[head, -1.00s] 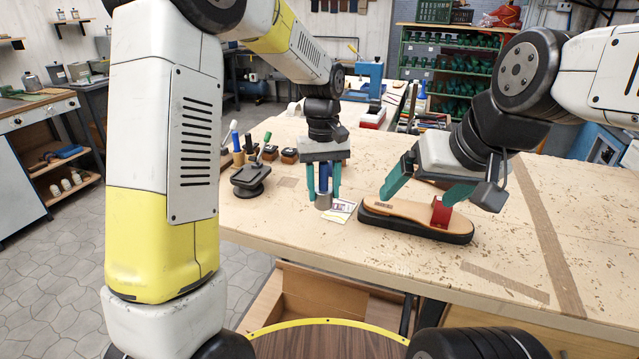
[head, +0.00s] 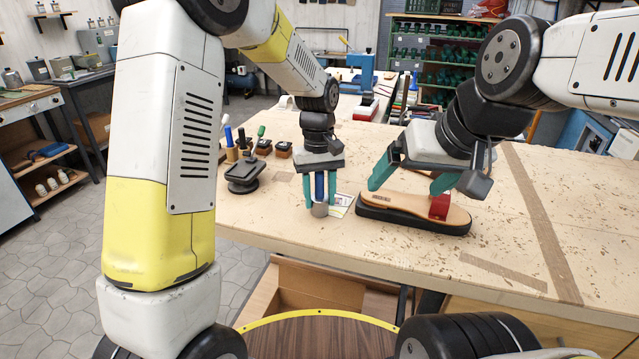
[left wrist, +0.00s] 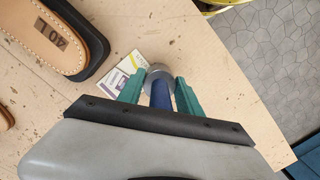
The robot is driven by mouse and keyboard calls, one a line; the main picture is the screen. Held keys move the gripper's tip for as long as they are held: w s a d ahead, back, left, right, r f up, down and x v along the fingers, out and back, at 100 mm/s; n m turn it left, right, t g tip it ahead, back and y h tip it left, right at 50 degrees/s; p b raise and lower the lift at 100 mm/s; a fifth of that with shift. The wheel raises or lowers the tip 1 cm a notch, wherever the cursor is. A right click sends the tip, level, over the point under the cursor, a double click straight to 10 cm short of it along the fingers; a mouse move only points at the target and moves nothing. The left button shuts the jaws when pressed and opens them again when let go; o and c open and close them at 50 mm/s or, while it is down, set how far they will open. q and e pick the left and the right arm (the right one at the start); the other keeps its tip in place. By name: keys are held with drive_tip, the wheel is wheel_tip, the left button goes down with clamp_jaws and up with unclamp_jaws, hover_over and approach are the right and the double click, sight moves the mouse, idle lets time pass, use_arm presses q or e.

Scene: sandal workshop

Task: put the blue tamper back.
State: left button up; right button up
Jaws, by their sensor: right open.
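The blue tamper (head: 319,187) has a blue handle and a round grey metal head. My left gripper (head: 320,200) is shut on its handle, with one teal finger on each side. In the left wrist view the blue handle (left wrist: 160,95) runs between the fingers (left wrist: 159,82), and the grey head sticks out past the tips. The head is over the bench near a printed card; I cannot tell whether it touches the bench. My right gripper (head: 408,187) is open above a tan sandal (head: 400,203) with a black sole and a red piece near one end.
Several handled tools (head: 245,145) stand at the bench's back left, behind a black stand (head: 245,175). The printed card (head: 341,204) lies beside the tamper. The workbench (head: 400,255) is clear at the front. Books and a blue machine (head: 352,85) are farther back.

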use_arm(q)
drive_tip(key=o, duration=0.4)
drive_tip(key=shift+r, duration=0.1)
drive_tip(key=r, duration=0.7)
drive_tip(key=w+r, duration=0.1)
drive_tip(key=r, duration=0.3)
drive_tip(key=shift+r, duration=0.2)
drive_tip(key=shift+s+a+r, duration=0.1)
drive_tip(key=shift+a+r, duration=0.1)
drive_tip(key=shift+r, duration=0.5)
drive_tip(key=s+a+r+m+t+h, duration=0.25)
drive_tip(key=s+a+r, duration=0.35)
drive_tip(key=s+a, duration=0.3)
drive_tip(key=shift+s+a+f+m+t+y, duration=0.15)
drive_tip(key=shift+s+a+f+t, duration=0.45)
drive_tip(key=shift+s, duration=1.3)
drive_tip(key=shift+s+a+f+m+t, duration=0.15)
drive_tip(key=shift+s+a+t, duration=0.85)
drive_tip(key=shift+s, duration=0.85)
drive_tip(key=shift+s+a+f+m+t+y, duration=0.25)
drive_tip(key=shift+s+a+t, duration=0.55)
drive_tip(key=shift+s, duration=1.1)
